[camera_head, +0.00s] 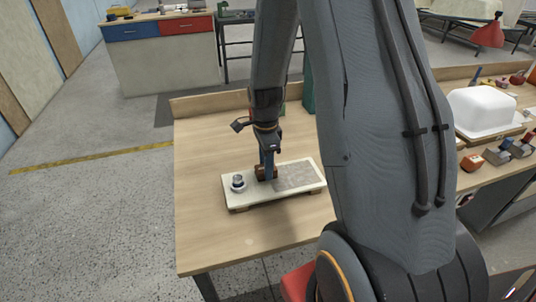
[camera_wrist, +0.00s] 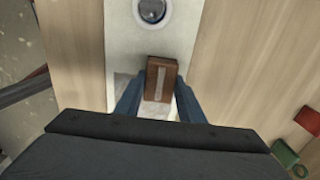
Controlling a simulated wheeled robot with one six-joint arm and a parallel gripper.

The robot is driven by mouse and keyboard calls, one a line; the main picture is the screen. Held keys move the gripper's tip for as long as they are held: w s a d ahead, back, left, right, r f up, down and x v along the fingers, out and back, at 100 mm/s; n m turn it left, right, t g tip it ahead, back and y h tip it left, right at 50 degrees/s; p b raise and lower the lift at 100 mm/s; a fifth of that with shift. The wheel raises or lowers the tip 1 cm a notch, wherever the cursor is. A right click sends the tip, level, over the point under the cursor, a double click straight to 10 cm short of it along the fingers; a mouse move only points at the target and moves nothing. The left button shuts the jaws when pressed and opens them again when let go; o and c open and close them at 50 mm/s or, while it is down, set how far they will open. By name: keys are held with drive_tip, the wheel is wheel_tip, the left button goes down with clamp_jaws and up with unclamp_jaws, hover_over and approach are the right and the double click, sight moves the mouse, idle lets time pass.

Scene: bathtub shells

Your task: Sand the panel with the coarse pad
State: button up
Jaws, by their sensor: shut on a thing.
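A pale flat panel (camera_head: 235,203) lies on dark supports on the wooden table. A grey, rougher-looking patch (camera_head: 297,177) covers part of its right half. A round metal fitting (camera_head: 238,182) sits at its left end and shows at the top of the wrist view (camera_wrist: 151,10). My gripper (camera_head: 267,172) points down over the middle of the panel. In the wrist view, its blue fingers (camera_wrist: 157,100) are shut on a brown sanding pad (camera_wrist: 161,70) with a light stripe. The pad is at the panel's surface; its underside is hidden, and I cannot tell its grit.
A bench at the right holds a white tub-shaped shell (camera_head: 482,110) and several small blocks (camera_head: 517,149). In the wrist view, red (camera_wrist: 308,119) and green (camera_wrist: 284,153) things lie at the right.

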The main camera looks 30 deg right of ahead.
drive_tip(key=shift+a+r+p, duration=0.2)
drive_tip(key=shift+r+p, duration=0.1)
drive_tip(key=shift+p, duration=0.05)
wheel_tip(320, 180, up, 2)
drive_tip(key=shift+w+r+p, duration=0.1)
drive_tip(key=shift+r+p, duration=0.05)
drive_tip(key=shift+p, duration=0.15)
drive_tip(key=shift+s+r+p, duration=0.2)
drive_tip(key=shift+r+p, duration=0.1)
drive_tip(key=shift+r, duration=0.05)
drive_tip(key=shift+w+r+p, duration=0.1)
drive_tip(key=shift+r+p, duration=1.75)
drive_tip(key=shift+r, duration=0.6)
drive_tip(key=shift+d+f, duration=0.1)
